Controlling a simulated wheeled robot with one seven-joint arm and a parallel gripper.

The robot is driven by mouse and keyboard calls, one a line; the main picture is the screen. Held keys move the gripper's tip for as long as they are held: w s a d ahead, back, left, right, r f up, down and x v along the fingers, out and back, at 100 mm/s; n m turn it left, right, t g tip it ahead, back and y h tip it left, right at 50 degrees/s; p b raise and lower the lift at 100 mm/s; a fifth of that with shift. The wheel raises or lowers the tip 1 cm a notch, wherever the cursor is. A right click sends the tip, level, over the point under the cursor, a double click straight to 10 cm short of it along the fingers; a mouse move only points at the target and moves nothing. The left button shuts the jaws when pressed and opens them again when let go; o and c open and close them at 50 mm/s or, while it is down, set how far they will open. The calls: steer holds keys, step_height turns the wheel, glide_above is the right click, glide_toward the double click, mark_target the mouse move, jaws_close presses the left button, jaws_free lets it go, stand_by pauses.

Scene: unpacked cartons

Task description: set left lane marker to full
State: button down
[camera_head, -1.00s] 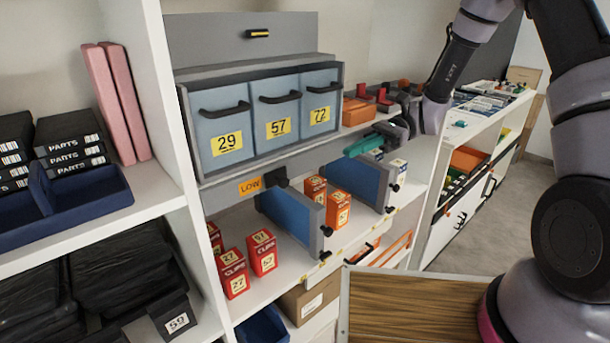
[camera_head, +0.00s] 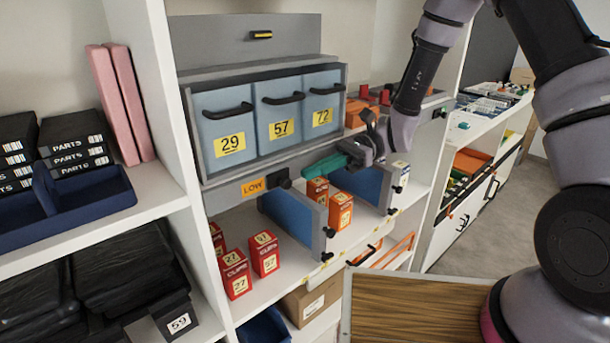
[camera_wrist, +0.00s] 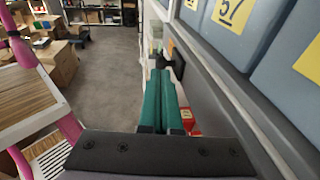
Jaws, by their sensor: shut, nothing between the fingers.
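The left lane marker (camera_head: 253,187) is an orange plate reading LOW on the grey rail under the drawers. A black knob (camera_head: 283,177) sits at its right end. My gripper (camera_head: 312,171) has green fingers, shut and empty, pointing left along the rail. Its tips are a short way right of the knob, seemingly not touching it. In the wrist view the shut fingers (camera_wrist: 163,75) point ahead along the rail, with a dark piece just beyond them. The marker's lettering cannot be read there.
Blue lane dividers (camera_head: 293,218) stand below the rail. Red clips boxes (camera_head: 234,273) are in the left lane and orange boxes (camera_head: 340,210) in the middle lane. Drawers (camera_head: 223,130) numbered 29, 57 and 72 are above. A wooden board (camera_head: 415,308) is in front.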

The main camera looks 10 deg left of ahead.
steer(key=shift+x, duration=1.25)
steer(key=x, duration=0.4)
steer(key=s+r+x, duration=0.1)
steer(key=x, duration=0.1)
steer(key=shift+d, duration=0.25)
steer(key=shift+w+d, duration=0.1)
steer(key=shift+w, duration=0.1)
glide_toward(281, 185)
steer(key=d, duration=0.1)
steer(key=w+d+r, duration=0.1)
steer(key=d, duration=0.1)
steer(key=shift+w+d, duration=0.2)
steer(key=shift+w, duration=0.05)
steer(key=shift+r, duration=0.1)
